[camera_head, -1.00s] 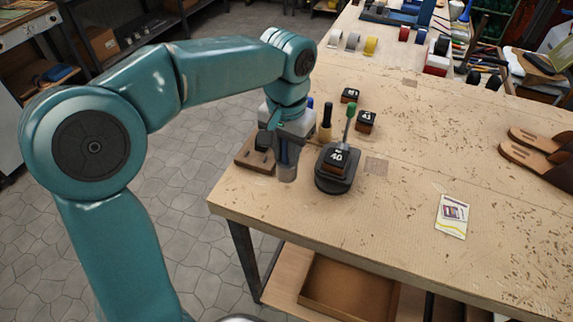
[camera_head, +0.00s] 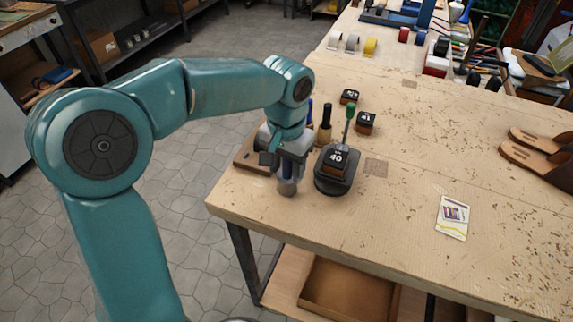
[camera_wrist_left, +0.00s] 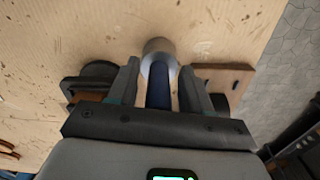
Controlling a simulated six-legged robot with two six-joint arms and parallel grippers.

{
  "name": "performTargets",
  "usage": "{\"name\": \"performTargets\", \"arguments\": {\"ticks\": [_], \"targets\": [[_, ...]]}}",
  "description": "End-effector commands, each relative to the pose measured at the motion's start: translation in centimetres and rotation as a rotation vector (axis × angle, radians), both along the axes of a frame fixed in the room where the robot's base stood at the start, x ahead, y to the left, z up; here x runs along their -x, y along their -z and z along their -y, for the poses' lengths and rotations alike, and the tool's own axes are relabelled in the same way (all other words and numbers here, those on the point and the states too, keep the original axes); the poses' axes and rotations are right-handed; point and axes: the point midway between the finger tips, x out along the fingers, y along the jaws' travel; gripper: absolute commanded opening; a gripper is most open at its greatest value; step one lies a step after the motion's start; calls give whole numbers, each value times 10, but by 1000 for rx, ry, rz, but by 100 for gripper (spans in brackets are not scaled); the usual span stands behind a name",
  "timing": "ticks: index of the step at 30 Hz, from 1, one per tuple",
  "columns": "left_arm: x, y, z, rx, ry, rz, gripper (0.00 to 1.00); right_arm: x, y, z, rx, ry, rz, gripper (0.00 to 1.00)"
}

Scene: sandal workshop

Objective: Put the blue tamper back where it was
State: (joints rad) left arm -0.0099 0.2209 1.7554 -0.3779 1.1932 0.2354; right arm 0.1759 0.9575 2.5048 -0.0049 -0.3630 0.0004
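The blue tamper (camera_wrist_left: 159,88) has a dark blue handle and a round steel head. In the left wrist view its handle lies between the two fingers of my left gripper (camera_wrist_left: 160,82), which is shut on it. In the head view my left gripper (camera_head: 287,168) points down near the table's left corner, with the steel head (camera_head: 287,187) showing below the fingers. I cannot tell whether the head touches the table. The handle is hidden there by the gripper. My right gripper is not in view.
A card (camera_head: 453,217) lies right; the front middle is clear.

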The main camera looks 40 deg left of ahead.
Motion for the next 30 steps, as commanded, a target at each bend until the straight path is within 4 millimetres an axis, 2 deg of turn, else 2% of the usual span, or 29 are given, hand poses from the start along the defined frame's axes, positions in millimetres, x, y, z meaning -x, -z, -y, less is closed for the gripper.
{"name": "performTargets", "arguments": {"ticks": [5, 9, 11, 21, 25, 30], "targets": [[0, 0, 0, 0, 0, 0, 50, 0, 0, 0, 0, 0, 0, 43], [-1, -10, 0, 0, 0, 2, 50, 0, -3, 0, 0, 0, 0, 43], [-1, -20, 0, 0, -1, 5, 50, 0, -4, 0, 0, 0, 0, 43], [-1, -97, 0, 1, 0, 4, 50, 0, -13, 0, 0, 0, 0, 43], [-1, -115, 0, 0, 0, 2, 50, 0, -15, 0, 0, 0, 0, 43], [0, -123, 0, 0, 0, 0, 50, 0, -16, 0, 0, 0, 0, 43]]}}
